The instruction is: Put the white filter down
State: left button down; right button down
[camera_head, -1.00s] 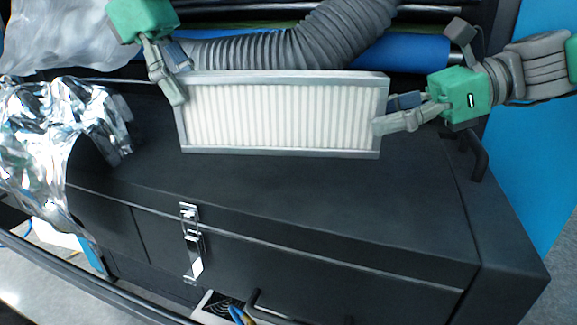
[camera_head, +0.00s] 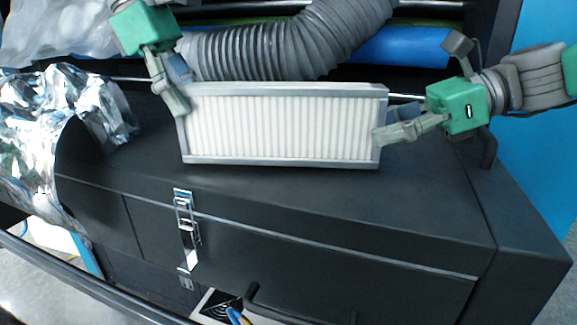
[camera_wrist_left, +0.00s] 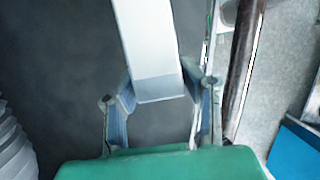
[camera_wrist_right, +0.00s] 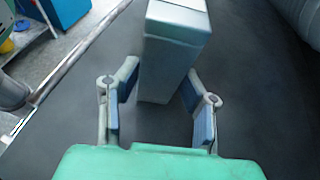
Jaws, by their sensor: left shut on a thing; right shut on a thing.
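The white filter (camera_head: 285,124) is a pleated panel in a pale grey frame, standing on its long edge over the black cabinet top (camera_head: 300,195) in the head view. I cannot tell whether its lower edge touches the cabinet. My left gripper (camera_head: 180,103) is shut on the filter's left end. My right gripper (camera_head: 382,136) is shut on its right end. In the left wrist view the filter's end (camera_wrist_left: 152,60) sits between the blue-padded fingers. In the right wrist view the other end (camera_wrist_right: 172,55) lies between the fingers.
A grey corrugated hose (camera_head: 285,45) and a blue roll (camera_head: 400,47) lie behind the filter. Crumpled silver foil (camera_head: 50,130) is at the left. The cabinet front has a metal latch (camera_head: 186,230) and a black handle (camera_head: 290,310). The cabinet top before the filter is clear.

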pick_arm(q)
jog(key=shift+f+b, duration=0.45)
jog(key=shift+f, duration=0.2)
pick_arm(e)
jog(key=shift+f, duration=0.65)
pick_arm(q)
jog(key=c, duration=1)
grip_release()
jog(key=shift+s+r, duration=0.1)
jog(key=shift+r, duration=0.05)
jog(key=shift+c, duration=0.2)
pick_arm(e)
jog(key=c, duration=1)
grip_release()
jog(key=shift+r, duration=0.15)
jog(key=shift+c, duration=0.2)
pick_arm(q)
jog(key=shift+r, duration=0.1)
pick_arm(e)
jog(key=shift+d+r, duration=0.1)
jog(key=shift+d, duration=0.05)
pick_arm(q)
jog(key=v, duration=1.1)
jog(key=shift+a+r, duration=0.2)
jog(key=shift+r, duration=0.1)
pick_arm(e)
jog(key=v, duration=1.1)
jog(key=shift+d, duration=0.35)
